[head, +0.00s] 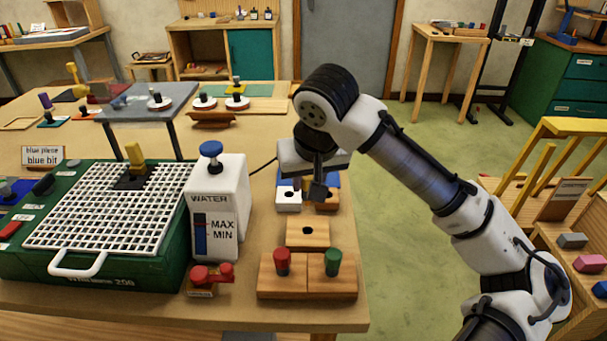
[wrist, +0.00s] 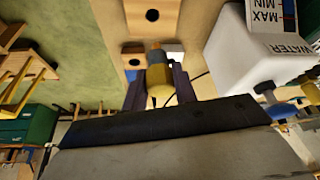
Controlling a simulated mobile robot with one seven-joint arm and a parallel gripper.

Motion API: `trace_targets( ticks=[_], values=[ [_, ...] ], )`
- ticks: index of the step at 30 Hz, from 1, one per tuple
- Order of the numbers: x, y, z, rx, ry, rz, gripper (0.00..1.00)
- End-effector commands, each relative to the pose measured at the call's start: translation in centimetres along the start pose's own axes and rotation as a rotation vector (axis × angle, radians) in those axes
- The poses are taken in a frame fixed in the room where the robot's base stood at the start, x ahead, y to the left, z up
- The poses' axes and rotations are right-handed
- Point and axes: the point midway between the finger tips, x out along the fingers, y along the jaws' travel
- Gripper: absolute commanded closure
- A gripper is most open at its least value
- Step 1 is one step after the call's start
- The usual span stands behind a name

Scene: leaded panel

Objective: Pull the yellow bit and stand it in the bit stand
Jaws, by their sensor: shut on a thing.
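My gripper (head: 318,190) hangs fingers down over the wooden blocks right of the water tank. In the wrist view my gripper (wrist: 158,88) is shut on a yellow bit (wrist: 158,78) with a grey band; its far end looks orange-brown. The head view hides most of this bit behind the fingers. Below and around the gripper are a white block with a hole (head: 288,199) and a brown block (head: 326,202). A wooden block with an empty hole (head: 307,234) lies nearer. A front block holds a red bit (head: 282,261) and a green bit (head: 333,262). I cannot tell which block is the bit stand.
The white water tank (head: 216,205) stands close left of the gripper. Left of it is a green grinder with a white grid (head: 110,205), with a yellow upright piece (head: 136,155) on it. Red knobs (head: 212,275) sit in front of the tank. The table's right edge is close.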

Motion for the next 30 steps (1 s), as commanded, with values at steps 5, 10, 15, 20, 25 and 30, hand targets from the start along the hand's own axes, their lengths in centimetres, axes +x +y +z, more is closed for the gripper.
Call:
trace_targets(
  ticks=[5, 10, 15, 20, 25, 30],
  values=[
    [0.0, 0.0, 0.0, 0.000, 0.001, 0.000, 0.94],
    [-0.1, -0.1, 0.2, -0.003, -0.003, 0.000, 0.94],
    [1.0, 0.0, 0.7, -0.003, -0.005, 0.003, 0.94],
    [2.3, 0.0, 1.3, -0.004, -0.005, 0.002, 0.94],
    [3.9, 0.0, 1.9, -0.004, -0.004, 0.002, 0.94],
    [5.0, 0.0, 2.4, -0.004, -0.004, 0.002, 0.94]
  ],
)
